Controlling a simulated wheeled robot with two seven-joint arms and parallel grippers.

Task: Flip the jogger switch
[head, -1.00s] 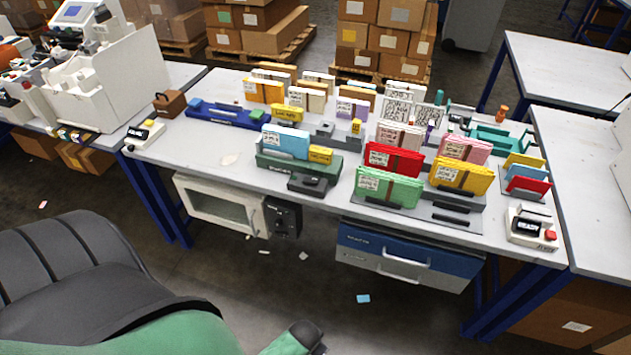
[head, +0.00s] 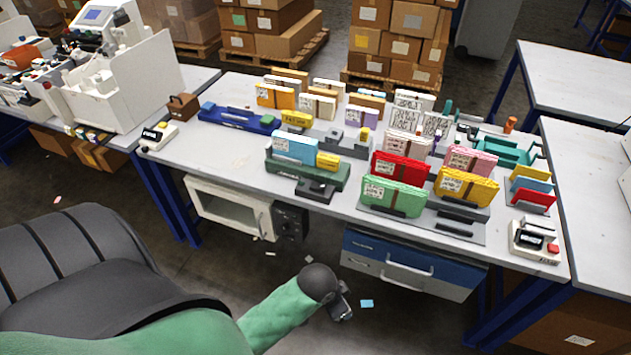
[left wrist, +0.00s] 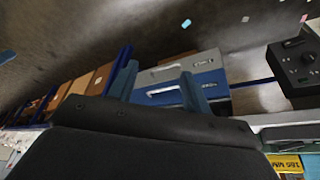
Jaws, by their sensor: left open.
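No part is legibly marked as the jogger. A dark green stand (head: 325,182) at the table's front holds a blue pad (head: 295,147) and a yellow pad (head: 327,161). A small dark box (head: 315,190) with a raised part on top sits before it; I cannot tell whether this is the switch. My left gripper (head: 343,303) is below and in front of the table edge, clear of everything on top. In the left wrist view its two fingers (left wrist: 158,90) are spread with nothing between them. My right gripper is not in view.
A white cabinet with a dark knobbed panel (head: 290,221) and a blue-grey drawer unit (head: 410,262) hang under the table (head: 222,160). Racks of coloured pads (head: 402,166) crowd the right. Small white devices sit at the left (head: 156,136) and right (head: 535,240) corners.

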